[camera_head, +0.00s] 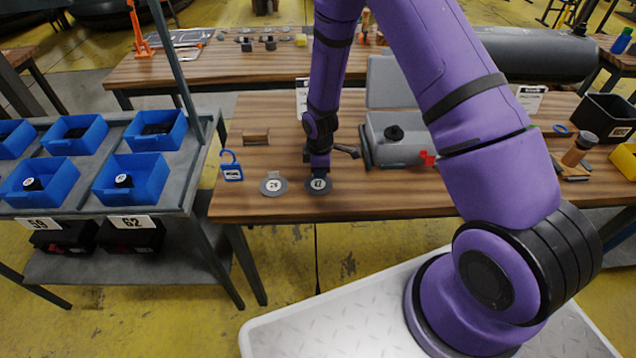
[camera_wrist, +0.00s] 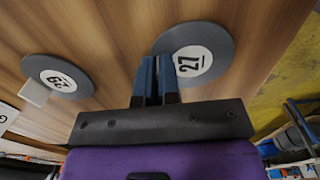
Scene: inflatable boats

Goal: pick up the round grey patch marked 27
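The round grey patch marked 27 (camera_head: 318,187) lies at the front edge of the wooden table, with a white label. It also shows in the wrist view (camera_wrist: 207,48), just beyond my fingertips. My gripper (camera_head: 319,168) points down at the patch's far side. In the wrist view its two fingers (camera_wrist: 157,62) are close together at the patch's edge, with a narrow gap between them. They appear shut on a part of the patch that they hide. The patch looks flat at table height.
A blue padlock-shaped item (camera_head: 231,170) and a small wooden block (camera_head: 256,137) are to the left. A grey case (camera_head: 398,148) stands close on the right, with a dark tool (camera_head: 346,151) beside the gripper. Blue bins (camera_head: 133,180) sit on the left rack.

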